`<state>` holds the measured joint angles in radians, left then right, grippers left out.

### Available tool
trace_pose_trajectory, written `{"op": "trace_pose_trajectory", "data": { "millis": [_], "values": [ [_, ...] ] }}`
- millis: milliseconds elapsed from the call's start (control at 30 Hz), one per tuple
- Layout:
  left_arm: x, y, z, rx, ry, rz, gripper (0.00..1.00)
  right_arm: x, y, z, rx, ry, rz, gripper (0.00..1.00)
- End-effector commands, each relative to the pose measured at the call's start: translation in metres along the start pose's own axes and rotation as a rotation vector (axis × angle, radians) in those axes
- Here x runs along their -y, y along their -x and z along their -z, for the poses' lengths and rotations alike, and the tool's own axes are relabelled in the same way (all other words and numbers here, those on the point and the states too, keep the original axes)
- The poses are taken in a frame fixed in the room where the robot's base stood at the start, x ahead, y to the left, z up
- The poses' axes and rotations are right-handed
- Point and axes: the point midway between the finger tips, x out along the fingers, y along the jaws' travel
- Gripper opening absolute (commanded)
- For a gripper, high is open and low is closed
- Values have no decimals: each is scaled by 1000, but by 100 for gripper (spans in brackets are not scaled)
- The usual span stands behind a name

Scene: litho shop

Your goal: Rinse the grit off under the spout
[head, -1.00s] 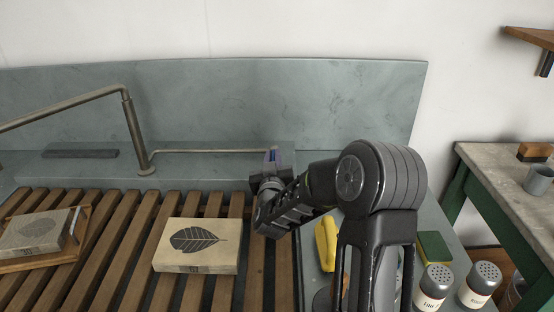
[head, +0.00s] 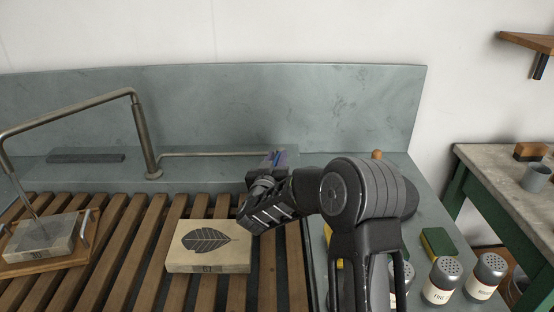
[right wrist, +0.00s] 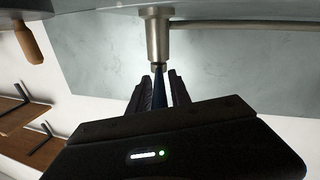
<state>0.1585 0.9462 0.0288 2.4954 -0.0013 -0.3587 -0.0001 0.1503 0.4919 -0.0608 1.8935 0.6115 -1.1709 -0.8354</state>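The spout (head: 65,117) is a bent metal pipe on a post at the back left. Its end points down over a grey stone block (head: 38,240) on a wooden tray with handles (head: 85,250). A thin stream seems to run from it onto the block. My right gripper (head: 273,163) is at the back ledge, around a blue lever at the end of the thin supply pipe (head: 215,154). In the right wrist view the fingers are on either side of the blue lever (right wrist: 161,88), below a metal fitting (right wrist: 158,38). My left gripper is out of view.
A pale block with a leaf print (head: 208,247) lies on the slatted rack (head: 115,230). A dark bar (head: 86,155) lies on the ledge. A side table (head: 500,175) holds a cup.

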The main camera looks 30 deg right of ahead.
Motion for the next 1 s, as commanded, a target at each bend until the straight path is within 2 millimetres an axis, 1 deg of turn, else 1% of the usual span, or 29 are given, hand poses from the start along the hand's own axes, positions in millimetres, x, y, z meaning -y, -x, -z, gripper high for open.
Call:
{"op": "trace_pose_trajectory", "data": {
  "millis": [33, 100, 133, 367, 467, 567, 800, 900, 1000],
  "values": [
    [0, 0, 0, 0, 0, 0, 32, 0, 0, 0, 1, 0, 0, 29],
    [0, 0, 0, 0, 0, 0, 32, 0, 0, -1, 1, 1, 1, 35],
    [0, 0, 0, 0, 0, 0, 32, 0, 0, -1, 2, 1, 1, 35],
    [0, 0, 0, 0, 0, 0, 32, 0, 1, -2, 3, 1, 1, 35],
    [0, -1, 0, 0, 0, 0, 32, 1, 5, -2, 3, 1, 3, 35],
    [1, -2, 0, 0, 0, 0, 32, 1, 15, -2, 3, 1, 3, 35],
    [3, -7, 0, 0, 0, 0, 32, 1, 55, -2, 1, 1, 4, 35],
    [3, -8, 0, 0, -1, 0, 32, 1, 68, -1, 1, 0, 2, 35],
    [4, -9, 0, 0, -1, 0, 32, 1, 76, -2, 2, 1, 3, 35]
  ]
}}
